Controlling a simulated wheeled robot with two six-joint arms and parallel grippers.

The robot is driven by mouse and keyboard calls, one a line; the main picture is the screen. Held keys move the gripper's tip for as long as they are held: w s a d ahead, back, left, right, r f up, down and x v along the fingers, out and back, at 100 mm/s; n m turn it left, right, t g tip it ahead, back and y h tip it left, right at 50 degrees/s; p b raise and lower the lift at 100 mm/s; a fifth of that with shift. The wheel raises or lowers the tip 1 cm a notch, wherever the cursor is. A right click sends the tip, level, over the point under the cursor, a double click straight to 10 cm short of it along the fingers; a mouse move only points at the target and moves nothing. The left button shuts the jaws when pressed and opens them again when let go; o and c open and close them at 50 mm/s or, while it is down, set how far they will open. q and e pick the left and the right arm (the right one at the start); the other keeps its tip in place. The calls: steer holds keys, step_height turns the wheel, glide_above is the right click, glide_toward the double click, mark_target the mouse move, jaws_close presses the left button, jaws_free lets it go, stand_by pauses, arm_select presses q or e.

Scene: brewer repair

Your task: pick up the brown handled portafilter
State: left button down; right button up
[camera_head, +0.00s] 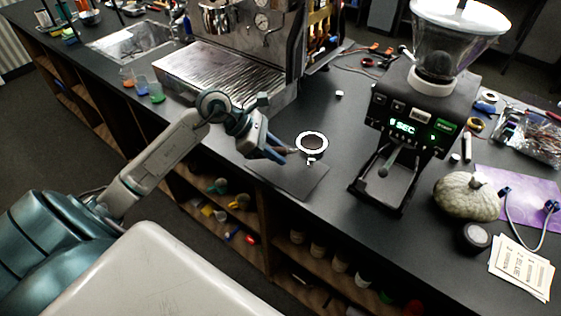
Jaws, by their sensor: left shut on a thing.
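The portafilter (312,143) shows as a bright metal ring with a dark inside and a small spout at its near side. It is over or on the dark mat near the counter's front edge; I cannot tell if it touches. Its short brown handle points left toward my left gripper (283,153). The left gripper's blue-grey fingers are shut on the handle and hide most of it. My right gripper is not in view.
The espresso machine (235,60) stands behind, with its drip tray (205,78). The grinder (415,125) stands to the right. A pale pumpkin (467,196), a dark round puck (474,237) and cards (521,267) lie farther right. Small cups (141,84) stand left of the machine.

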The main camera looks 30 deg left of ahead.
arm_select(q)
steer(key=s+a, duration=0.1)
steer(key=a, duration=0.1)
steer(key=s+a+b, duration=0.1)
steer(key=s+a, duration=0.1)
steer(key=shift+s+a+r, duration=0.2)
steer(key=shift+s+a, duration=0.45)
steer(key=shift+a, duration=0.15)
steer(key=shift+s+a+r, duration=0.15)
steer(key=shift+a+r, duration=0.05)
steer(key=shift+a, duration=0.05)
steer(key=s+a+p, duration=0.4)
steer(key=a+p, duration=0.2)
steer(key=p, duration=0.5)
steer(key=shift+s+r, duration=0.25)
steer(key=shift+r, duration=0.1)
